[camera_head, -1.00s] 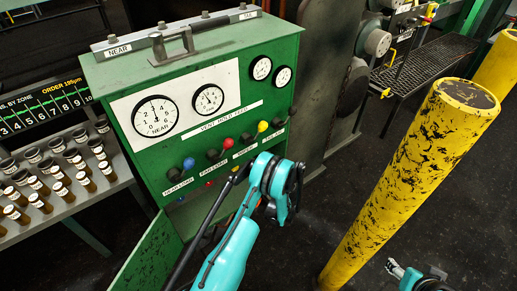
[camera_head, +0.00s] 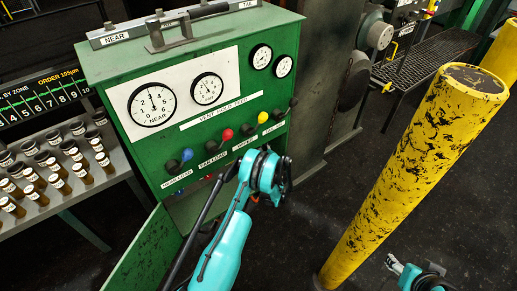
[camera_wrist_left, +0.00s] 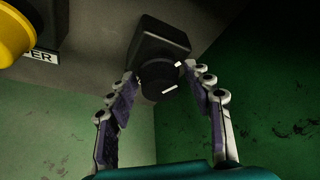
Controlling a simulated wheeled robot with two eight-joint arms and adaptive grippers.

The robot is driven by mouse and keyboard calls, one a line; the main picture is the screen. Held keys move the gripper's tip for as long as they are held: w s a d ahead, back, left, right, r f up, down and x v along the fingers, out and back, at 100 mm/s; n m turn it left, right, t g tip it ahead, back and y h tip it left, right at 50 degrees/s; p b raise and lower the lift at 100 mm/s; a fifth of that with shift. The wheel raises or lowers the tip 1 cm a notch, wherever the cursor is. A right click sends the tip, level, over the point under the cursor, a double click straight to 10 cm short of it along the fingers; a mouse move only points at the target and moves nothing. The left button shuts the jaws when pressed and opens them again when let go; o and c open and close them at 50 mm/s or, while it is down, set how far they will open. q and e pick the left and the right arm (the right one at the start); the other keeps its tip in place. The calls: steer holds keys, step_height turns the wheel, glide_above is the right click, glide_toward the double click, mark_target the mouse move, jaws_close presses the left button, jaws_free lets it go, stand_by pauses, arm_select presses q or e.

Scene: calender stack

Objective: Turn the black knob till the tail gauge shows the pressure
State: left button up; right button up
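The green cabinet (camera_head: 120,75) carries a large gauge (camera_head: 152,103) marked NEAR, its needle near upright. A second gauge (camera_head: 207,89) sits to its right; its label and exact reading are too small to tell. The black knob (camera_head: 293,102) is at the right end of the knob row. It shows large in the left wrist view (camera_wrist_left: 158,78), a dark cylinder on a square base. My left gripper (camera_wrist_left: 160,88) is open, its fingertips on either side of the knob with no clear contact. In the head view its fingers are hidden. My right gripper (camera_head: 393,265) is low at right.
Blue (camera_head: 186,155), red (camera_head: 227,135) and yellow (camera_head: 262,117) knobs share the row; the yellow one also shows in the left wrist view (camera_wrist_left: 14,38). Two small gauges (camera_head: 272,62) are at upper right. A yellow post (camera_head: 410,180) stands right; bottles (camera_head: 55,182) are left.

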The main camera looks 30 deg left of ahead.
arm_select(q)
steer(key=c, duration=0.8)
steer(key=shift+n+t, duration=0.3)
steer(key=shift+n, duration=0.1)
steer(key=o, duration=1.2)
steer(key=v, duration=0.7)
steer(key=shift+s+d, duration=0.2)
